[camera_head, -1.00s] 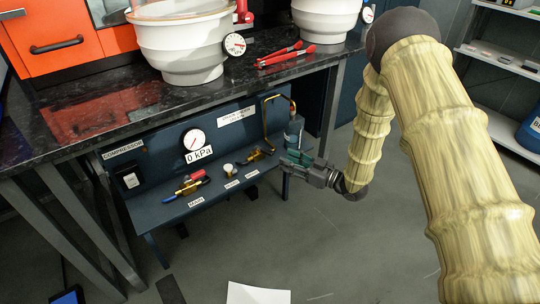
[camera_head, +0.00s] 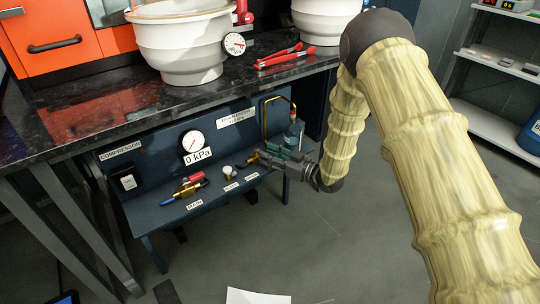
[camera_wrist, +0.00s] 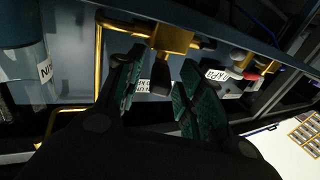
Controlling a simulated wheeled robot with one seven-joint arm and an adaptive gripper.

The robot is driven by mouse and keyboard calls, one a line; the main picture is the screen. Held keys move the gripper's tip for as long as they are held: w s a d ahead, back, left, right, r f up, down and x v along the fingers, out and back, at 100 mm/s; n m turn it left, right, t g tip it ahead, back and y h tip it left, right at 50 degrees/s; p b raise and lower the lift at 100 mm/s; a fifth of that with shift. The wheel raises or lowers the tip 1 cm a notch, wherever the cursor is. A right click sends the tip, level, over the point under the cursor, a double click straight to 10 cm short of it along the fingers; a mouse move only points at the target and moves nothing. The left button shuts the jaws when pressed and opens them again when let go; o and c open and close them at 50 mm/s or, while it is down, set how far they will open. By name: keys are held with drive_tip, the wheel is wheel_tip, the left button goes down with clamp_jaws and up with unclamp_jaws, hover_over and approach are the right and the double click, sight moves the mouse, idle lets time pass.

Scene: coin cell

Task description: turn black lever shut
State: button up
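The brass valve (camera_head: 252,160) with the dark lever sits at the right of the blue compressor bench and is partly covered by my gripper (camera_head: 270,157).
Left on the bench are a valve with red and blue parts (camera_head: 188,188) and a small gauge (camera_head: 228,172). The large gauge (camera_head: 192,141) has a 0 kPa label. A bottle (camera_head: 294,134) and a bent brass pipe (camera_head: 266,112) stand behind my gripper. The dark countertop (camera_head: 130,105) overhangs the bench.

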clamp_jaws()
drive_tip(key=shift+r, duration=0.1)
drive_tip(key=shift+s+a+r+m+t+h+p, duration=0.15)
drive_tip(key=shift+s+m+t+h+p, duration=0.1)
drive_tip(key=shift+m+t+h+p, duration=0.5)
drive_tip(key=shift+s+a+f+m+t+h+p, duration=0.1)
drive_tip(key=shift+s+a+m+t+h+p, duration=0.1)
drive_tip(key=shift+m+t+h+p, duration=0.35)
drive_tip(key=shift+s+a+f+m+t+h+p, duration=0.1)
drive_tip(key=shift+s+a+m+t+h+p, duration=0.05)
drive_tip(key=shift+m+t+h+p, duration=0.35)
drive_tip(key=shift+s+a+m+t+h+p, duration=0.2)
drive_tip(key=shift+m+t+h+p, duration=0.15)
drive_tip(key=shift+m+t+h, duration=0.25)
drive_tip(key=shift+o, duration=1)
unclamp_jaws()
